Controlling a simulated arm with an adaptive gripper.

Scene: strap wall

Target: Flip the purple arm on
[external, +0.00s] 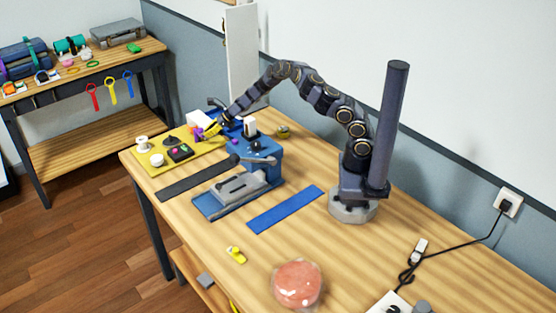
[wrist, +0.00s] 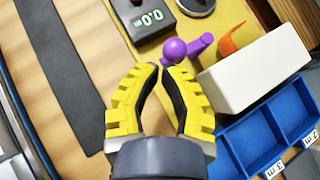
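The purple arm (wrist: 201,44) is a short purple lever with a round purple ball (wrist: 175,50) at its near end, in the upper middle of the wrist view. In the external view a bit of purple (external: 199,132) shows beside my gripper (external: 210,130), at the yellow board. In the wrist view my gripper (wrist: 161,68) has yellow fingers with dark pads. Its fingertips nearly meet, with a thin gap and nothing held. The tips point at the ball and appear just short of it; contact cannot be told. The lever's mount is partly hidden.
A dark box with a green 0.0 display (wrist: 150,18) stands close by on the yellow board (external: 160,178). A white block (wrist: 255,70) and blue bins (wrist: 255,140) lie right of the fingers. An orange piece (wrist: 238,38) is behind the block. A dark strip (wrist: 65,70) lies left.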

